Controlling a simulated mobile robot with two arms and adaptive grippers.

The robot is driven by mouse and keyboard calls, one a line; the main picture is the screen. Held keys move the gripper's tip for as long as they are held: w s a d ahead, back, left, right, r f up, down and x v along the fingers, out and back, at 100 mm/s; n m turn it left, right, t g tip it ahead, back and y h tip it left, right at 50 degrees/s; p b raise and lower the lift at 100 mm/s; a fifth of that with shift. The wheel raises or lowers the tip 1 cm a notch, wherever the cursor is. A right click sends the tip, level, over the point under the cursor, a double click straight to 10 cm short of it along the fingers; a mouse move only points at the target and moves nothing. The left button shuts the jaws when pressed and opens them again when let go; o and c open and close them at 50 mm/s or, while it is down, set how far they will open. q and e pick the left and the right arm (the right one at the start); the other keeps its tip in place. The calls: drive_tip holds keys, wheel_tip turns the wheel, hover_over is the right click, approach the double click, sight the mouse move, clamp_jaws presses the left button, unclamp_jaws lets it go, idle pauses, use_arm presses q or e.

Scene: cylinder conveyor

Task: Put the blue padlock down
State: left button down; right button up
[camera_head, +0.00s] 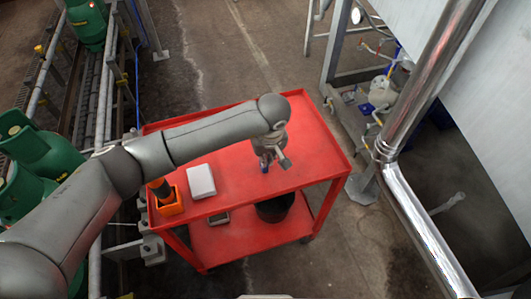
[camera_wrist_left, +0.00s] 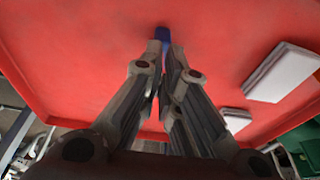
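The blue padlock (camera_head: 265,168) is a small blue piece at the tips of my left gripper (camera_head: 271,162), over the red cart's top shelf (camera_head: 312,150). In the left wrist view the padlock (camera_wrist_left: 162,33) shows just beyond the fingertips of my left gripper (camera_wrist_left: 163,46), which are close together on it. Most of the padlock is hidden by the fingers. I cannot tell whether it touches the shelf. My right gripper is not in view.
A white box (camera_head: 201,181) and an orange holder with a dark item (camera_head: 169,205) stand on the shelf's left part. A black bucket (camera_head: 274,208) is on the lower shelf. Green gas cylinders (camera_head: 50,155) are at left. The shelf's right side is clear.

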use_arm(q)
drive_tip(key=shift+f+b, duration=0.25)
drive_tip(key=shift+b, duration=0.05)
drive_tip(key=c, duration=1.6)
unclamp_jaws()
drive_tip(key=shift+r, duration=0.1)
drive_tip(key=shift+c, duration=0.2)
drive_tip(key=shift+r+p, duration=0.25)
drive_tip(key=shift+p, duration=0.15)
drive_tip(key=b+v, duration=0.3)
drive_tip(key=v, duration=0.8)
drive_tip(key=shift+s+r, duration=0.2)
drive_tip(key=shift+r, duration=0.2)
